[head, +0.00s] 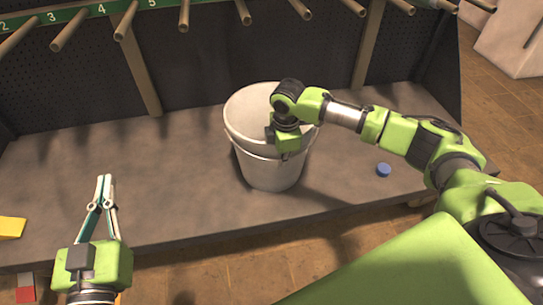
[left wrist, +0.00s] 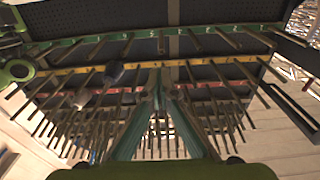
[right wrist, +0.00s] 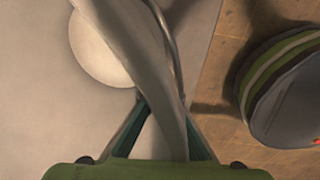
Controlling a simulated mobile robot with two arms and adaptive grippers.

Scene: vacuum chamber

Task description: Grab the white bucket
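The white bucket (head: 268,172) stands upright on the grey bench in the middle of the head view, its open top facing up. My right gripper (head: 287,150) points down at the bucket's right rim, and its fingertips are hidden in the head view. In the right wrist view the bucket's wall (right wrist: 150,75) passes between the fingers, which are closed in on it. The pale round area there looks like the bucket's inside bottom. My left gripper (head: 103,180) is shut and empty above the front left of the bench. Its fingers converge in the left wrist view (left wrist: 160,78).
The bench (head: 185,185) is mostly clear around the bucket. A blue cap (head: 383,170) lies to its right and a yellow item (head: 11,227) sits at the far left. A numbered green rail (head: 85,13) with wooden pegs hangs above the back of the bench.

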